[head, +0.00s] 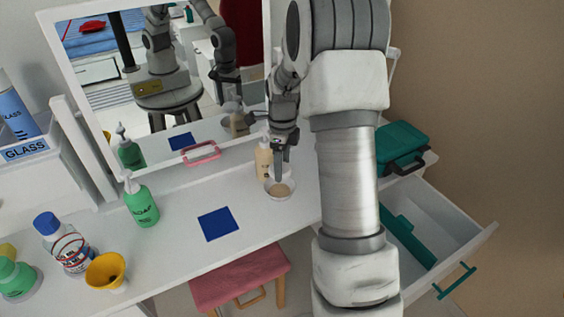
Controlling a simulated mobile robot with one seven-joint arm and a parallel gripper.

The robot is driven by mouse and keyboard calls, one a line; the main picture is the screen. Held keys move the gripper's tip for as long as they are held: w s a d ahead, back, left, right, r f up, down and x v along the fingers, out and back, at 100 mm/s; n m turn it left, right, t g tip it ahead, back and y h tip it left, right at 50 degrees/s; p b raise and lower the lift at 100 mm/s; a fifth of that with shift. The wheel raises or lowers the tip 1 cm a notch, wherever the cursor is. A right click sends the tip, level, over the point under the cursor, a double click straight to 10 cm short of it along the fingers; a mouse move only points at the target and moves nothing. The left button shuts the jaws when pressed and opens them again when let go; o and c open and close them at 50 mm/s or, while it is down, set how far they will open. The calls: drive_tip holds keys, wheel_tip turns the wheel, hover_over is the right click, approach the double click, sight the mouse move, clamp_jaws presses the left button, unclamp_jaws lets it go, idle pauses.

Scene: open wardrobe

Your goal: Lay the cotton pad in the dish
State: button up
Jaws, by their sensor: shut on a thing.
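A small white dish (272,196) with a beige inside stands on the white dressing table, in front of a beige pump bottle. My gripper (280,174) points down over the dish, with its fingertips at or just above the dish's back rim. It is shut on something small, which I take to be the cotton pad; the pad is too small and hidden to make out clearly. I cannot tell whether it touches the dish.
The beige pump bottle (264,160) stands close behind the dish. A blue square (218,224) lies to the left. A green pump bottle (141,204), yellow cup (106,271) and mirror (195,75) are further left. An open drawer (440,215) juts out at right.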

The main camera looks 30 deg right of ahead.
drive_tip(key=shift+f+b, duration=1.85)
drive_tip(key=shift+f, duration=1.05)
drive_tip(key=o, duration=1.2)
drive_tip(key=shift+c, duration=0.2)
drive_tip(key=shift+r, duration=0.1)
drive_tip(key=shift+r+p, duration=3)
drive_tip(key=shift+r, duration=1)
drive_tip(key=shift+f, duration=0.1)
